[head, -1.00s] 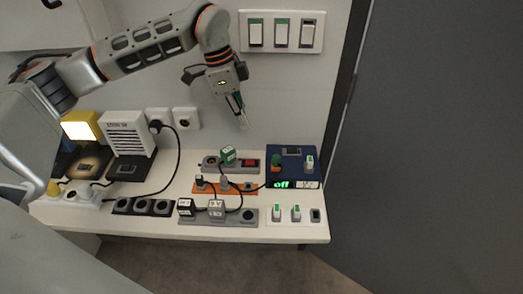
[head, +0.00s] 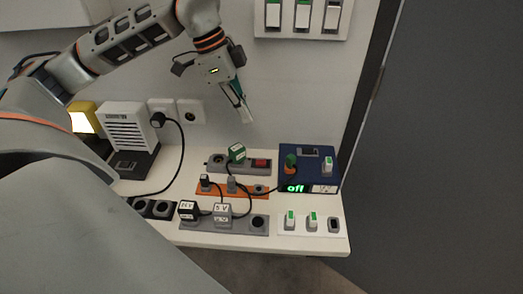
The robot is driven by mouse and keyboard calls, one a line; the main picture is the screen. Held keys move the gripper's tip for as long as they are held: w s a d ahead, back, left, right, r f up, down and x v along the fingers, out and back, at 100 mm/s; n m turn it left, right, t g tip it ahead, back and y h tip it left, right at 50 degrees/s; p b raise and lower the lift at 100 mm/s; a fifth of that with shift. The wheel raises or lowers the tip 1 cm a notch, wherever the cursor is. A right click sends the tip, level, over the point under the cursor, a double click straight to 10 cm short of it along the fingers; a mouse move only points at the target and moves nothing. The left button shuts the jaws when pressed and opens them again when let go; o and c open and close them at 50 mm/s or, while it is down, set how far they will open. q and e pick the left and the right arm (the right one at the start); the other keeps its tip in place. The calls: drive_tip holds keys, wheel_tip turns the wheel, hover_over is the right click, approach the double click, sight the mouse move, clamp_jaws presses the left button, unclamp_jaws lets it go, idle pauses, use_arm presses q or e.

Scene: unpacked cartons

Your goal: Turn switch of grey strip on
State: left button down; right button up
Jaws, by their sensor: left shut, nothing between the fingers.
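I cannot tell the rocker's position. A second, longer grey strip (head: 240,227) lies at the front with a black adapter (head: 188,210) and a grey adapter (head: 222,213); no switch shows on it. My left gripper (head: 247,113) is shut and empty, pointing down in the air above the back strip, apart from it. My right gripper is not in view.
An orange strip (head: 212,191) with plugs and cables lies between the grey strips. A blue device (head: 320,181) reading "off" and a white switch panel (head: 302,229) stand on the right. A white heater-like box (head: 125,125) stands left. Wall switches (head: 302,31) are above.

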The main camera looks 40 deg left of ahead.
sight(265, 162)
use_arm(q)
drive_tip(key=x, duration=0.6)
drive_tip(key=b+x, duration=0.1)
drive_tip(key=x, duration=0.5)
drive_tip(key=shift+a+f, duration=0.1)
drive_tip(key=shift+f, duration=0.35)
drive_tip(key=shift+f+b, duration=0.3)
drive_tip(key=shift+f, duration=0.3)
